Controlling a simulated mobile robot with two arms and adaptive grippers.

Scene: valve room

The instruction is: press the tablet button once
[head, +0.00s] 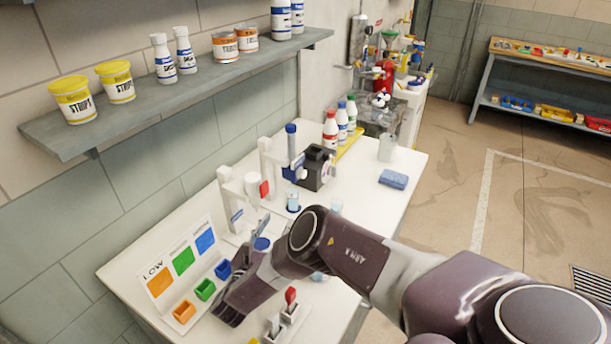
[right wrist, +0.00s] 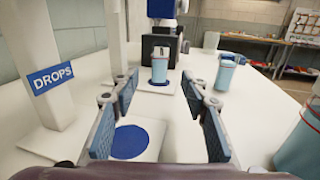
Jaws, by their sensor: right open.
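My right gripper (head: 258,233) reaches over the white table among the dispensers. In the right wrist view its two fingers (right wrist: 162,95) are apart with nothing between them. A blue disc (right wrist: 130,141) on a white base lies just beyond and below them. The white DROPS post (right wrist: 50,85) stands to the left. A red part (head: 264,188) shows on that nearer dispenser. No label reading tablet is legible, so I cannot tell which part is the tablet button.
A black box-shaped machine (head: 314,168) stands behind the second dispenser. Another light-blue cup (right wrist: 224,73) is to the right. A colour chart (head: 183,258) with small orange, green and blue bins is at the left.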

